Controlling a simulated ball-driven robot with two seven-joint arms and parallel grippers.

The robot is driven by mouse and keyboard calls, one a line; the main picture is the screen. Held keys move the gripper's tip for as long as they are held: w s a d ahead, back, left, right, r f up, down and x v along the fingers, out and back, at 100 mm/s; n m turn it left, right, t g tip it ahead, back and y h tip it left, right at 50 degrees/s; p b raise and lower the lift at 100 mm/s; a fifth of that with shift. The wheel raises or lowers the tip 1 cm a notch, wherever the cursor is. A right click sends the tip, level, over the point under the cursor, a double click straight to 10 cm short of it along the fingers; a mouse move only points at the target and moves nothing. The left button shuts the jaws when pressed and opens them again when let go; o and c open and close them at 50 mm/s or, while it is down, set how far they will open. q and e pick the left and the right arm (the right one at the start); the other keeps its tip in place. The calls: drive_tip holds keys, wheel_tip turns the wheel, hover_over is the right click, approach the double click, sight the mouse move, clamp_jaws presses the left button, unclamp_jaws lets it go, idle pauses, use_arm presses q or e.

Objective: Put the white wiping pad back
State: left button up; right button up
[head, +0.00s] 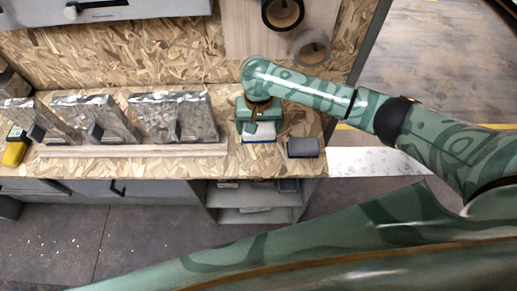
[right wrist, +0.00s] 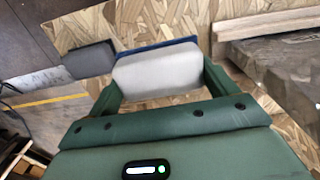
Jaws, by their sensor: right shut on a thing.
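The white wiping pad (right wrist: 158,72) is between the two fingers of my right gripper (right wrist: 162,80) in the right wrist view, with a blue edge along its far side. In the head view the pad (head: 259,138) shows as a pale strip with blue along it, just in front of my right gripper (head: 259,127), over the right part of the workbench. My right gripper is shut on the pad. The gripper hides much of the pad from above, and I cannot tell whether it touches the bench. My left gripper is not in view.
A dark grey block (head: 303,147) lies just right of the pad, near the front edge of the chipboard workbench (head: 232,112). Several wrapped panels (head: 172,117) stand in a wooden rail (head: 130,150) to the left. A yellow item (head: 15,150) is at far left. Shelves (head: 255,197) are below.

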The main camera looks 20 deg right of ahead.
wheel_tip(320, 180, down, 9)
drive_tip(key=b, duration=0.4)
drive_tip(key=shift+r, duration=0.1)
drive_tip(key=shift+f, duration=0.35)
drive_tip(key=o, duration=0.8)
